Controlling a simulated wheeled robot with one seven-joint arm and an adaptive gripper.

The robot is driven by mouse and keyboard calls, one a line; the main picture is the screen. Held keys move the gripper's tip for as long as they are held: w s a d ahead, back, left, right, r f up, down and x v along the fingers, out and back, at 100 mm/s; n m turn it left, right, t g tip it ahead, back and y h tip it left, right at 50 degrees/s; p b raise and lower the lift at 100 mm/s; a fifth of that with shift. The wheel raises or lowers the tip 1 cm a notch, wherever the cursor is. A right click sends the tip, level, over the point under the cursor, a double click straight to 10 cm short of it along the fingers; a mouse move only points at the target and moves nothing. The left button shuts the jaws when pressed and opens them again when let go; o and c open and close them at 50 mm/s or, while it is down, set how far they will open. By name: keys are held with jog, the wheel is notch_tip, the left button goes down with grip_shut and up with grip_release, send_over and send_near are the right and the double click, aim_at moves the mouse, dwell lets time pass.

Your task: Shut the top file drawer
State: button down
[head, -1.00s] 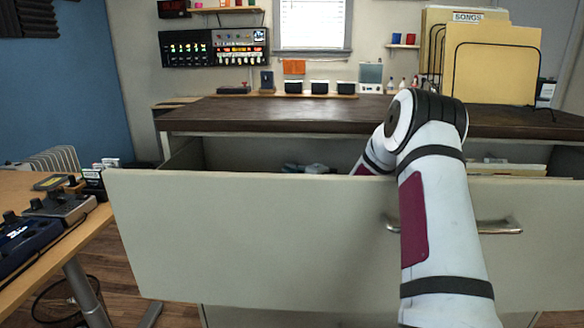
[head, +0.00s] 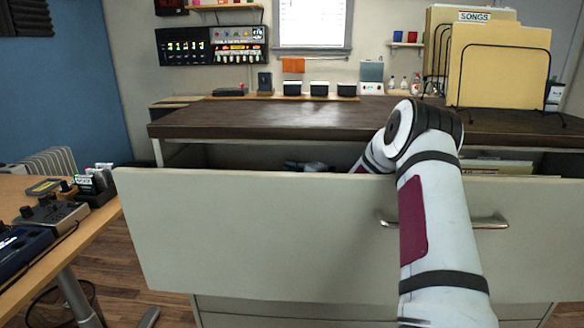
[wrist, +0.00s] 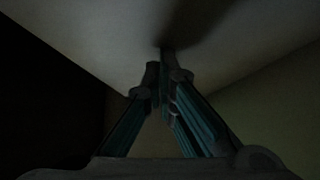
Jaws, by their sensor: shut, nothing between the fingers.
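The top file drawer (head: 250,235) has a wide pale grey front with a metal handle (head: 490,222). It stands open, pulled out from under the dark cabinet top (head: 290,118), with a dark gap behind its front.
A lower drawer front (head: 290,308) shows beneath. A wooden desk (head: 80,235) with pedals stands close on the left. A file rack with folders (head: 495,65) stands on the cabinet top at right.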

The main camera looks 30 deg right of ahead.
jog(key=shift+s, duration=0.1)
jog(key=s+d, duration=0.2)
jog(key=s, duration=0.9)
jog(key=shift+s, duration=0.3)
